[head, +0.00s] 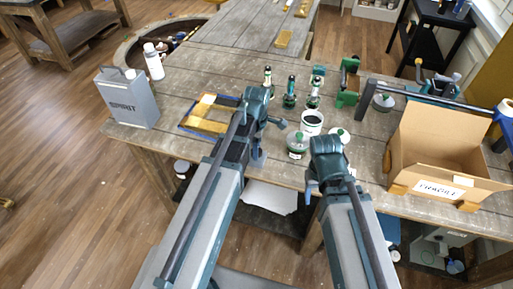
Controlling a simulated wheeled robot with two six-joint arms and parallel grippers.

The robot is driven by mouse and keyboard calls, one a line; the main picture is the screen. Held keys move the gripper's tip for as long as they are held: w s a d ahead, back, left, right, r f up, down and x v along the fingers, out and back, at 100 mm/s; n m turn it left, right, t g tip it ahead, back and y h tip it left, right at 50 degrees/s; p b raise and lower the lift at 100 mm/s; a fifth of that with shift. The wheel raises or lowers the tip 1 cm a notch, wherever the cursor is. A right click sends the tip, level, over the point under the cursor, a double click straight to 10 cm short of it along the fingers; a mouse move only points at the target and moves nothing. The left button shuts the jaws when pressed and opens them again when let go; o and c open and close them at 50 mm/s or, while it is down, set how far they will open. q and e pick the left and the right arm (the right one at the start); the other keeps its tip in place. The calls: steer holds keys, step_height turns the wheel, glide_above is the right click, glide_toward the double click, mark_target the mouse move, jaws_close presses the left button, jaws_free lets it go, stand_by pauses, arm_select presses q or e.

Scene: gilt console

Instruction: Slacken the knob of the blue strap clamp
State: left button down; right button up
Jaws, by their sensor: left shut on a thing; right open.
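The blue strap clamp (186,128) runs around a gilt wooden frame (206,125) lying on the left part of the workbench. My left gripper (262,122) is at the right end of the frame, shut on what appears to be the clamp's knob. The knob itself is hidden behind the gripper and wrist. My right gripper (322,178) is open and empty, near the bench's front edge, to the right of the frame and apart from the clamp.
A grey spirit can (128,98) and a white bottle (154,62) stand left of the frame. Several dark bottles (290,92), a white tub (312,122) and a green-topped jar (297,146) stand right of it. An open cardboard box (440,150) is at the right.

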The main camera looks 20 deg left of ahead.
stand_by(0.4)
arm_select(q)
steer(key=shift+c, duration=1.5)
jaws_free()
step_height(320, 180, up, 14)
steer(key=p, duration=1.3)
steer(key=shift+p, duration=0.4)
steer(key=shift+f, duration=0.15)
